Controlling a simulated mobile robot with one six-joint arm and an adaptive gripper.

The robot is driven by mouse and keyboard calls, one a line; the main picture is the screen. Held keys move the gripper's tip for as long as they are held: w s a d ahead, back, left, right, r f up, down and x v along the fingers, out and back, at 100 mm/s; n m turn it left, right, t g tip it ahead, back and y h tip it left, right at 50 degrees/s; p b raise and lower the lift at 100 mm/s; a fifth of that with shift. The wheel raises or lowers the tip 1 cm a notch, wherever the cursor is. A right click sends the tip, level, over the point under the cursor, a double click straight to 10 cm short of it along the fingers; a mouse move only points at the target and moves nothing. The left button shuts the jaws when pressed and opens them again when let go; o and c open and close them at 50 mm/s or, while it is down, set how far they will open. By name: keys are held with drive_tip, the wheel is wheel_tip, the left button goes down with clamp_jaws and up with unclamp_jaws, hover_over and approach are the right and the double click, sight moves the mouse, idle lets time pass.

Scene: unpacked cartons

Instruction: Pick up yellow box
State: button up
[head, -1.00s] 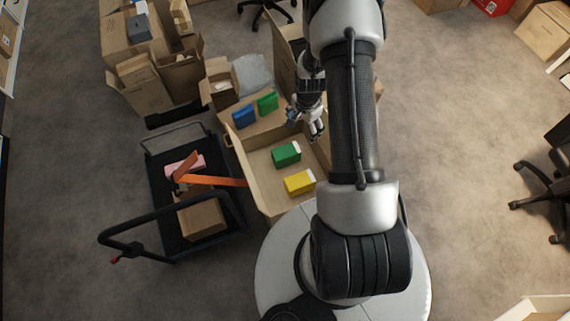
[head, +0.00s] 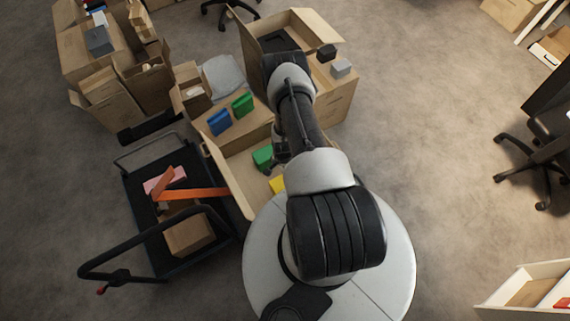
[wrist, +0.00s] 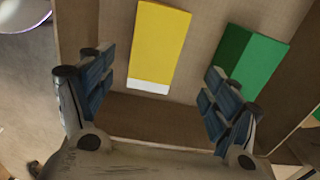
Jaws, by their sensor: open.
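The yellow box (wrist: 160,42), with a white band at its near end, lies in the open carton (wrist: 150,115). In the head view only a corner of the yellow box (head: 277,184) shows beside my arm. In the wrist view my gripper (wrist: 155,85) is open and empty. Its blue-padded fingers stand wide apart, and the yellow box lies between and beyond them, apart from the pads. The green box (wrist: 252,58) lies to the right, past the right finger. My gripper is mostly hidden behind the arm in the head view.
The carton walls stand close around the boxes. A blue box (head: 219,122) and another green box (head: 243,104) rest on a carton behind. A dark cart (head: 133,181) with an orange piece (head: 195,194) stands at the left.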

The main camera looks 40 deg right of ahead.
sight(276, 185)
wheel_tip(276, 185, down, 3)
drive_tip(key=shift+f+b, duration=0.15)
drive_tip(key=shift+b, duration=0.25)
drive_tip(key=shift+s+f+b, duration=0.2)
drive_tip(key=shift+f+b, duration=0.4)
drive_tip(key=shift+f, duration=0.75)
drive_tip(key=shift+s+f+b, duration=0.15)
drive_tip(key=shift+f+b, duration=0.45)
drive_tip(key=shift+f, duration=0.75)
drive_tip(key=shift+r, duration=0.1)
drive_tip(key=shift+c, duration=0.2)
drive_tip(key=c, duration=1.4)
